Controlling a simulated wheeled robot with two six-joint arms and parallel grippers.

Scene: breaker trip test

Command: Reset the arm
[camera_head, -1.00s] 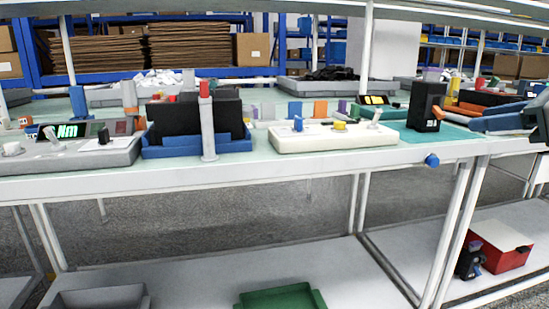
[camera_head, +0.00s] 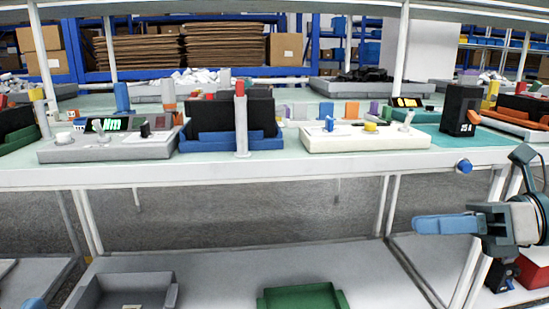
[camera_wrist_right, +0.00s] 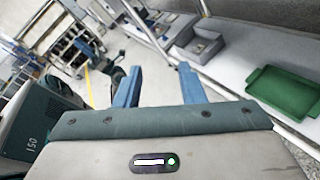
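My right gripper (camera_head: 420,225) hangs in front of the bench, below its front edge and apart from everything on it. In the right wrist view its two blue fingers (camera_wrist_right: 157,85) stand wide apart with nothing between them, so it is open and empty. A black breaker marked 25 A (camera_head: 461,108) stands upright on the teal mat (camera_head: 495,138) at the right of the bench, clear of my gripper. A small blue piece at the bottom left edge (camera_head: 33,303) may be my left gripper's tip; the rest of it is out of frame.
The bench top's front edge (camera_head: 300,174) runs across the view. On it stand a cream switch box (camera_head: 365,143), a blue holder with black blocks (camera_head: 215,142) and a grey meter box (camera_head: 85,150). A green tray (camera_head: 302,297) and grey bin (camera_head: 125,290) sit on the lower shelf.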

